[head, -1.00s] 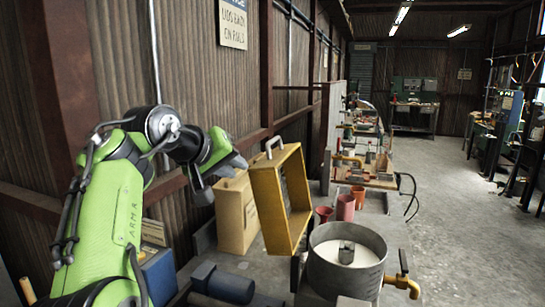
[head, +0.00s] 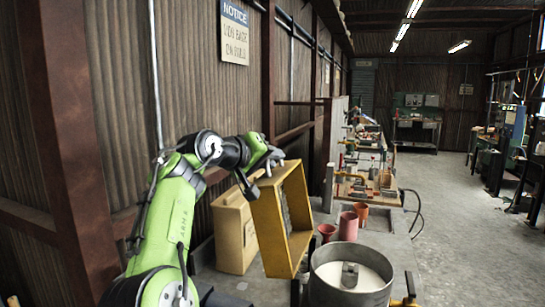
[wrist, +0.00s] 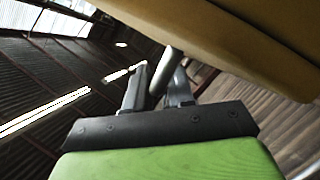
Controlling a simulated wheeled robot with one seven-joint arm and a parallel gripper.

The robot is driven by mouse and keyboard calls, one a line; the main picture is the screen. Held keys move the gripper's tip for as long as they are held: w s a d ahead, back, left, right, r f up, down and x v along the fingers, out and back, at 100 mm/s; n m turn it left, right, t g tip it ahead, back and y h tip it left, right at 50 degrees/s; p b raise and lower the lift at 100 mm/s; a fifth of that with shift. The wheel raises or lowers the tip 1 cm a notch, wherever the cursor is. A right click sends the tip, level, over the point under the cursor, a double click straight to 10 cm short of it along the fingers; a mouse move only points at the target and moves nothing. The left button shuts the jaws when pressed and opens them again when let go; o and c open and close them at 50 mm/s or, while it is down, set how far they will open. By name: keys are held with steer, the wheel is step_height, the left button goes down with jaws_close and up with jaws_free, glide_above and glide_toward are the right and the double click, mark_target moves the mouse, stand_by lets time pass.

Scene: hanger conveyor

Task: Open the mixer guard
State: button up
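The mixer guard, a yellow box-like frame (head: 268,236), stands tilted up behind and left of the round metal mixer bowl (head: 318,277) in the head view. The bowl's top is uncovered and pale material shows inside. My gripper (head: 272,161) is at the guard's top edge, where the handle is mostly hidden. In the wrist view, the guard's yellow side (wrist: 235,40) fills the upper right. The grey handle bar (wrist: 167,68) reaches between the spread fingers of my gripper (wrist: 158,84). A narrow gap shows beside the left finger; contact with the right finger cannot be told.
A tan box (head: 233,238) stands by the wall, left of the guard. Red and orange cups (head: 348,226) stand behind the bowl. A yellow pipe (head: 405,301) is at the bowl's right. Workbenches line the far wall side, and the floor (head: 450,210) on the right is clear.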

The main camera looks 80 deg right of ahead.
steer(key=shift+s+d+f, duration=0.1)
steer(key=shift+s+d, duration=0.05)
steer(key=shift+d, duration=0.2)
steer(key=shift+c, duration=0.3)
jaws_close()
steer(key=shift+m+t, duration=0.6)
steer(key=shift+m, duration=0.3)
steer(key=s, duration=0.1)
steer(key=s+r+p, duration=0.1)
steer(key=s, duration=0.3)
steer(key=shift+s+a+r, duration=0.15)
steer(key=shift+a+r, duration=0.05)
steer(key=shift+a, duration=0.1)
